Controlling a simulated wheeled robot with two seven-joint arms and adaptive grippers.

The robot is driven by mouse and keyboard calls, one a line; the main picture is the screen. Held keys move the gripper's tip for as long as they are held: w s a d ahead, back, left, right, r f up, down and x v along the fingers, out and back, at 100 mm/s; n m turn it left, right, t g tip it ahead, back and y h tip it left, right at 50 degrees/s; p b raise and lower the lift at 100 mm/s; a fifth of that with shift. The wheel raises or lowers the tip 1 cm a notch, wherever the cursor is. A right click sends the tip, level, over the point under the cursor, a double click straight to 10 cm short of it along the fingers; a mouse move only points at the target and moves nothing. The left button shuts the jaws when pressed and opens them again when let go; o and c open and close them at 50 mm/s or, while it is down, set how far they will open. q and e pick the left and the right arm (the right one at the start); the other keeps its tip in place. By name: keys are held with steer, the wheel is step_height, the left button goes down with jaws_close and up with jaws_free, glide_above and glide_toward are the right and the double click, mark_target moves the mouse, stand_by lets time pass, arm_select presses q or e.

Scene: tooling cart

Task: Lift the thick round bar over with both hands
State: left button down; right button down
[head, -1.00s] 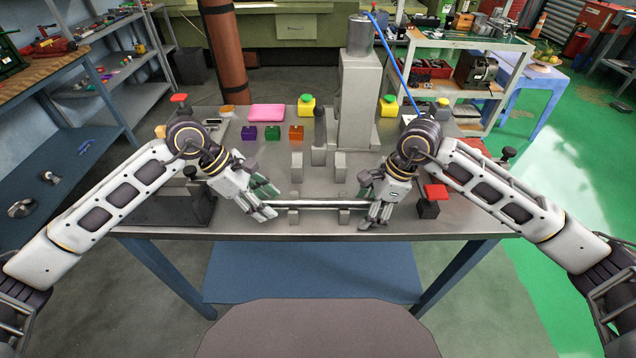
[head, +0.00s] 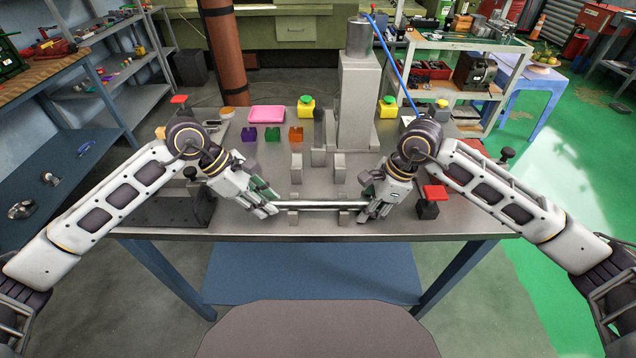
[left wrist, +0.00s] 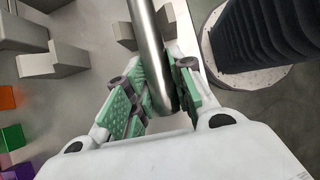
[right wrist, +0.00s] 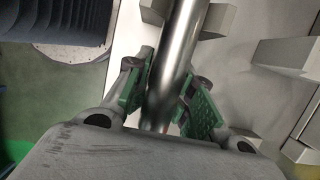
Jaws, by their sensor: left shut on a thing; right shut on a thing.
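The thick round bar (head: 320,204) is a smooth silver rod lying level from left to right near the table's front edge. It runs across two front blocks (head: 294,216) and (head: 343,216); I cannot tell whether it touches them. My left gripper (head: 270,209) is shut on its left end, and the bar (left wrist: 152,50) shows between green pads in the left wrist view. My right gripper (head: 368,211) is shut on its right end, with the bar (right wrist: 178,60) between green pads in the right wrist view.
Two more blocks (head: 296,168) and (head: 340,166) stand behind the bar, with a taller dark upright (head: 319,130) beyond. A tall grey column (head: 360,100) rises behind them. Small coloured blocks (head: 272,134) and a pink tray (head: 266,114) lie at back left. A red-topped block (head: 434,194) stands beside my right gripper.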

mark_target(368, 200)
arm_select(q)
steer(key=shift+s+f, duration=0.15)
steer(key=shift+f, duration=0.05)
arm_select(e)
steer(key=shift+s+d+f, duration=0.1)
steer(key=shift+d+f, duration=0.05)
steer(key=shift+f, duration=0.45)
arm_select(q)
steer(key=shift+d+r, duration=0.1)
steer(key=shift+r, duration=0.1)
arm_select(e)
steer(key=shift+r, duration=0.1)
arm_select(q)
steer(key=shift+r, duration=0.2)
arm_select(e)
steer(key=shift+r, duration=0.15)
